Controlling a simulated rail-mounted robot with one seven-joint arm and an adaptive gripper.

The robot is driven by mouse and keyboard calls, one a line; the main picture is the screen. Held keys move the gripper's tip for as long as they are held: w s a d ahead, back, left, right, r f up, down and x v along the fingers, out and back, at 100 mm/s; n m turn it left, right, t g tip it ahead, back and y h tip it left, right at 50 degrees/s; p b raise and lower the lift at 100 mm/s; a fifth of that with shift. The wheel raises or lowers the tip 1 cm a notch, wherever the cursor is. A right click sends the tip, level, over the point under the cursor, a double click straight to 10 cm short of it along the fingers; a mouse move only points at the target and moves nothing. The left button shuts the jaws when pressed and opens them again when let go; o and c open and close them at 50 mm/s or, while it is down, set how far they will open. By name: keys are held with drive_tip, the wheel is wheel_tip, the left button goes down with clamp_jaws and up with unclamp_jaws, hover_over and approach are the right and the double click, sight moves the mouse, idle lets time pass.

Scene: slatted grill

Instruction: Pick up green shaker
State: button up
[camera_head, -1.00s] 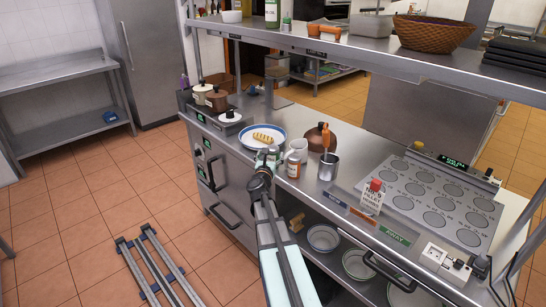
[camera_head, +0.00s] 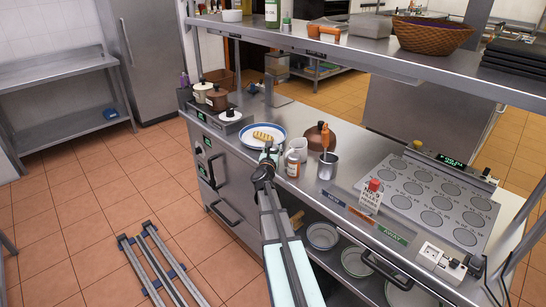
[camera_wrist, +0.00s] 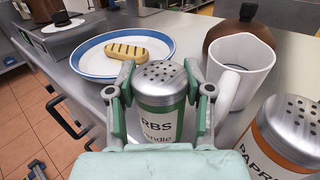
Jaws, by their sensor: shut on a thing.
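The green shaker (camera_wrist: 162,105) has a perforated metal top, a green band and a white label reading "RBS". In the wrist view it stands upright between the two fingers of my gripper (camera_wrist: 160,98), which is shut on it. I cannot tell whether its base touches the counter. In the head view my gripper (camera_head: 268,160) is at the counter's front edge, just in front of the plate, and the shaker is mostly hidden there.
A blue-rimmed plate (camera_wrist: 90,55) with a grilled piece of food (camera_wrist: 140,51) lies behind the shaker. A white mug (camera_wrist: 238,72) and an orange paprika shaker (camera_wrist: 285,135) stand close on the right. A metal cup (camera_head: 328,168) with an orange-handled tool is farther right.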

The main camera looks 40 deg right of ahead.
wheel_tip(320, 180, up, 18)
drive_tip(key=p, duration=0.2)
idle(0.5)
wheel_tip(320, 180, up, 7)
drive_tip(key=p, duration=0.6)
drive_tip(key=shift+p, duration=0.3)
idle(0.4)
